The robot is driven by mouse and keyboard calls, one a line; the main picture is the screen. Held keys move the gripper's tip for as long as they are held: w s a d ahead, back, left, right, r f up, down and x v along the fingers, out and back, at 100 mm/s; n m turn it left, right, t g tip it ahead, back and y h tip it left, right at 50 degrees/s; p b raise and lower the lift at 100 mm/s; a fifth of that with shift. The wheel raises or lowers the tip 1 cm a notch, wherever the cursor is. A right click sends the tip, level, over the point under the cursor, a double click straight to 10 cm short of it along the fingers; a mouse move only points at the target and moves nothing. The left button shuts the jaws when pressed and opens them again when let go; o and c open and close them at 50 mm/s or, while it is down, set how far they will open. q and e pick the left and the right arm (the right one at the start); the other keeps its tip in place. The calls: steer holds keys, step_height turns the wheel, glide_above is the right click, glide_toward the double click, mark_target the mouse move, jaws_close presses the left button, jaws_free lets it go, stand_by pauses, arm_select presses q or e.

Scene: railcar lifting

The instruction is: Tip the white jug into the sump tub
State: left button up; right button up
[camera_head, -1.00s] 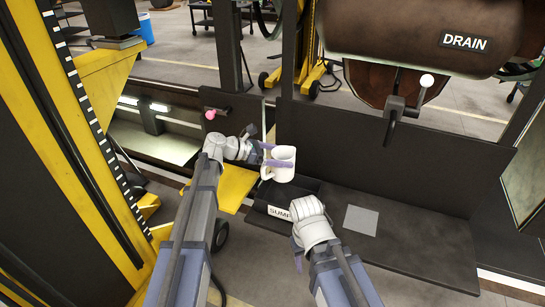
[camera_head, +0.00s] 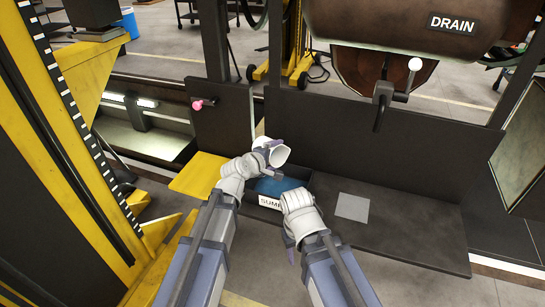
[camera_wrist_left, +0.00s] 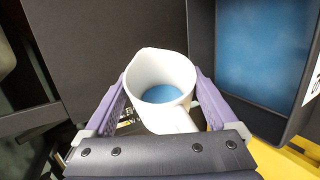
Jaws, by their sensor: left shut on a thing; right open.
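The white jug (camera_head: 280,155) is held by my left gripper (camera_head: 269,150) above the sump tub (camera_head: 268,203). The jug is tilted, its mouth toward the right. In the left wrist view the purple fingers grip the jug (camera_wrist_left: 150,70) from both sides, and blue liquid shows in its bottom. The tub, labelled SUMP, holds a blue surface; it shows at the right of the left wrist view (camera_wrist_left: 262,60). My right gripper (camera_head: 289,240) is low in front of the tub, open and empty, its fingers mostly hidden by its wrist.
A dark bench with a grey square plate (camera_head: 352,207) lies right of the tub. A dark upright panel (camera_head: 380,140) stands behind. The tank marked DRAIN (camera_head: 400,30) hangs above, with a white-knobbed lever (camera_head: 414,66). A yellow plate (camera_head: 197,176) lies left.

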arm_select(q)
steer(key=shift+s+d+f+m+t+y+b, duration=0.1)
steer(key=shift+s+d+m+t+y+b, duration=0.3)
steer(key=shift+m+t+b, duration=0.35)
steer(key=shift+s+d+r+m+t+b, duration=0.2)
steer(key=shift+m+t+b, duration=0.15)
steer(key=shift+m+t, duration=0.15)
stand_by(2.9)
